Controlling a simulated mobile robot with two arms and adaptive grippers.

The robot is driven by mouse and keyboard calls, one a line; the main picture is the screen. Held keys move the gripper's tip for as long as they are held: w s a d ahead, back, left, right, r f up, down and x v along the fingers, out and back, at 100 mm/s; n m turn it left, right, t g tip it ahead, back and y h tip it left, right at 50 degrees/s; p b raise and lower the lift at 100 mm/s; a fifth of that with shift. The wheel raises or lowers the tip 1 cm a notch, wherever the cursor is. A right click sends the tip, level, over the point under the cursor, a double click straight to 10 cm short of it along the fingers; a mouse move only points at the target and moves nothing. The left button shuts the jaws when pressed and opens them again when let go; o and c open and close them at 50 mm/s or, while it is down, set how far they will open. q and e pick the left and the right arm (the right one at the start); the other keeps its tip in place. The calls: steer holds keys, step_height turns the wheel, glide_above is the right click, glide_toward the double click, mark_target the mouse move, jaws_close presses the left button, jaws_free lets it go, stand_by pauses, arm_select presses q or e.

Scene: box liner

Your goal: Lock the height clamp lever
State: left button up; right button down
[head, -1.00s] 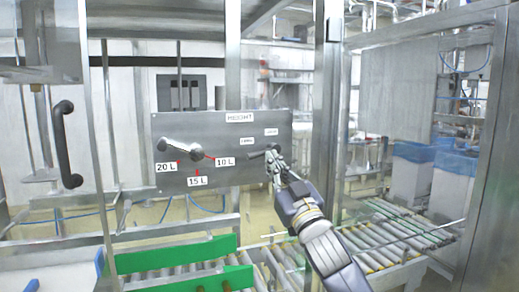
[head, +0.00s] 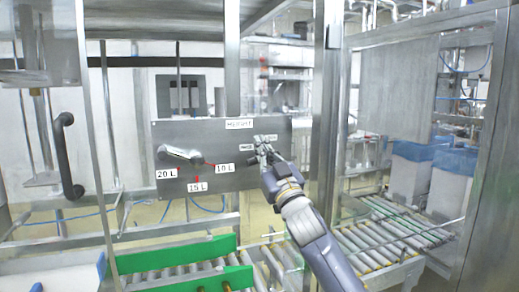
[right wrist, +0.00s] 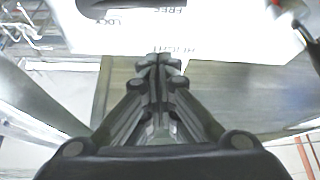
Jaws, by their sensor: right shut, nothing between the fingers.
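The grey height panel (head: 222,130) carries the HEIGHT, FREE and LOCK labels. My right gripper (head: 262,144) is shut and empty in front of the panel's right part, by the FREE and LOCK labels. In the head view it covers most of the clamp lever, so the lever's angle cannot be read. In the right wrist view the shut fingertips (right wrist: 162,62) point at the HEIGHT label, seen upside down. A dark rounded part (right wrist: 100,5), likely of the clamp lever, shows at the top edge near LOCK. My left gripper is not in view.
A larger height handle (head: 182,154) on the panel's left points toward 20 L. A vertical steel post (head: 327,110) stands right of the panel. A roller conveyor (head: 385,240) and green guides (head: 185,282) lie below. A black door handle (head: 66,155) is at left.

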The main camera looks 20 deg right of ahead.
steer(key=w+f+p, duration=0.2)
steer(key=w, duration=0.1)
steer(key=shift+d+f, duration=0.2)
steer(key=shift+f, duration=0.15)
stand_by(0.3)
